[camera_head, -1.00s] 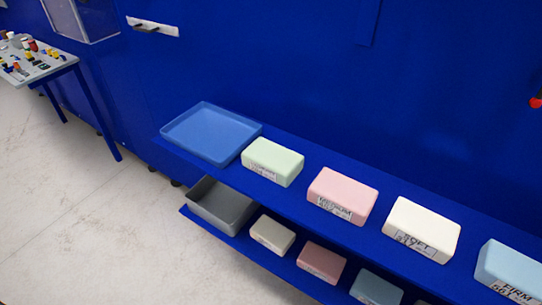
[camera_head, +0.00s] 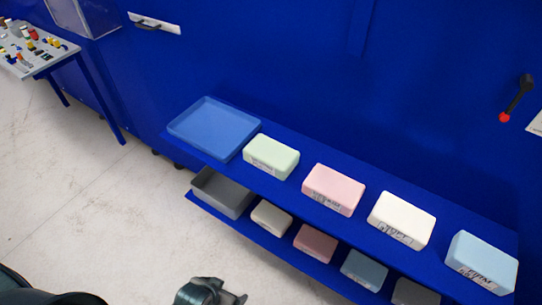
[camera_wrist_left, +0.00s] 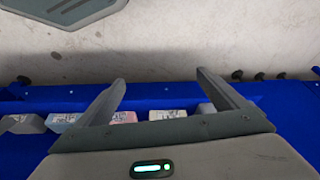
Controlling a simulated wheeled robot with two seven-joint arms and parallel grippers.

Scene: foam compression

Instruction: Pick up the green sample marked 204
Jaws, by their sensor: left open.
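The green sample (camera_head: 271,157) is a pale green block on the upper blue shelf, between the blue tray and a pink block. Its front label is too small to read. My left gripper (camera_head: 207,290) shows at the bottom edge of the head view, over the floor and well in front of the shelves. In the left wrist view my left gripper (camera_wrist_left: 160,90) has its two fingers wide apart with nothing between them. Several blocks show beyond the fingers there. My right gripper is not in view.
The upper shelf also holds a blue tray (camera_head: 214,128), a pink block (camera_head: 334,189), a white block (camera_head: 402,219) and a light blue block (camera_head: 482,262). A grey bin (camera_head: 222,192) and several blocks stand on the lower shelf. The floor (camera_head: 90,215) is clear.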

